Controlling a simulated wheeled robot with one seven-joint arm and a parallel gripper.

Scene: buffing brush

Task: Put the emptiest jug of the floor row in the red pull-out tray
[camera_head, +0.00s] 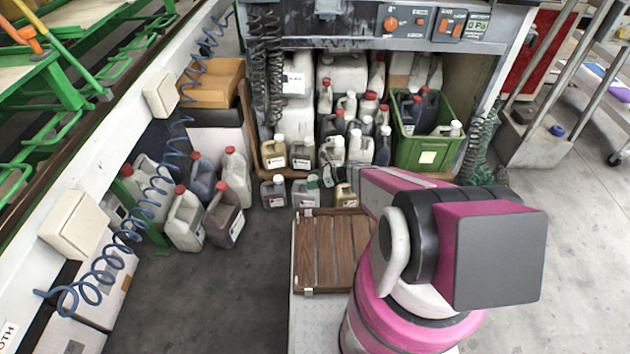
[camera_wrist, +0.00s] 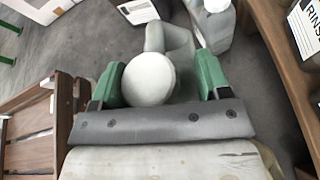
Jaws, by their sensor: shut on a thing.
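My gripper (camera_wrist: 158,76) has its two green fingers on either side of a grey jug (camera_wrist: 172,42) with a round white cap, and is shut on it. In the head view a green finger (camera_head: 313,181) shows above a small grey jug (camera_head: 305,196) in the floor row, in front of the shelf; my arm hides part of this area. A grey jug with a white cap (camera_head: 273,192) stands to its left and a yellowish jug (camera_head: 345,196) to its right. How full each is, I cannot tell clearly. I cannot make out the red pull-out tray.
A slatted wooden crate (camera_head: 330,250) is close in front, left of my arm. Larger red-capped jugs (camera_head: 186,220) stand on the floor at left. A green crate (camera_head: 421,150) with bottles sits on the shelf at right. The grey floor (camera_head: 215,300) at lower left is clear.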

